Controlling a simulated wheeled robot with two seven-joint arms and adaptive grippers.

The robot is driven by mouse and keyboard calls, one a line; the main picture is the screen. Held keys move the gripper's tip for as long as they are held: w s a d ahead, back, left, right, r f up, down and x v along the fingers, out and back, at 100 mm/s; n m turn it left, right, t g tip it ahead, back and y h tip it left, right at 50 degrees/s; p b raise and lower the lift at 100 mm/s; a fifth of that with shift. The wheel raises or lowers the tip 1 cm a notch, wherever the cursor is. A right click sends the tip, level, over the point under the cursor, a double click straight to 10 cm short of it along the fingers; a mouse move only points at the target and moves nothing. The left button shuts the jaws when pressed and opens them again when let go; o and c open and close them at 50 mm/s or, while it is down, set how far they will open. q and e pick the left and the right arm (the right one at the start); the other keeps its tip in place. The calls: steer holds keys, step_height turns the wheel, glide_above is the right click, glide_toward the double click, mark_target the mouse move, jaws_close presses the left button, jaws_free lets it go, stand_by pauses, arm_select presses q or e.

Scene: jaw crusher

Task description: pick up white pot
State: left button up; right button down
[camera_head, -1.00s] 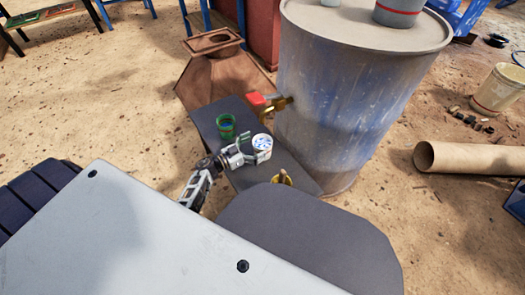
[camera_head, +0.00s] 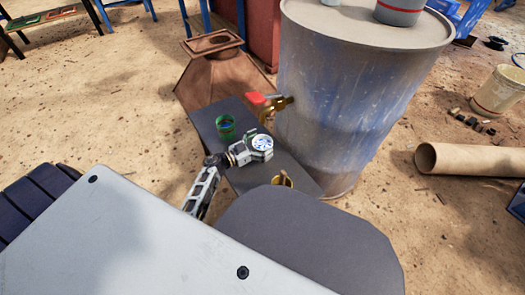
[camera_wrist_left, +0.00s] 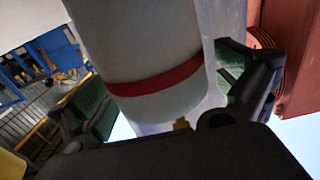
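The white pot (camera_head: 262,142), with a blue pattern on its top, stands on the dark narrow table (camera_head: 205,118). My left gripper (camera_head: 260,153) is at the pot, with its fingers at the pot's sides in the head view. In the left wrist view, a pale cylinder with a red band (camera_wrist_left: 155,80) fills the space between the fingers; I cannot tell for sure whether it is the pot. The fingers are apart, but whether they press on the pot is not clear. My right gripper is not in view.
A green cup (camera_head: 226,127) stands left of the pot, and a small yellow pot (camera_head: 282,180) is in front of it. A cardboard tube (camera_head: 470,158) lies at the right.

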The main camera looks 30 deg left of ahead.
arm_select(q)
steer(key=c, duration=1.9)
steer(key=shift+c, duration=0.6)
steer(key=shift+r, duration=0.25)
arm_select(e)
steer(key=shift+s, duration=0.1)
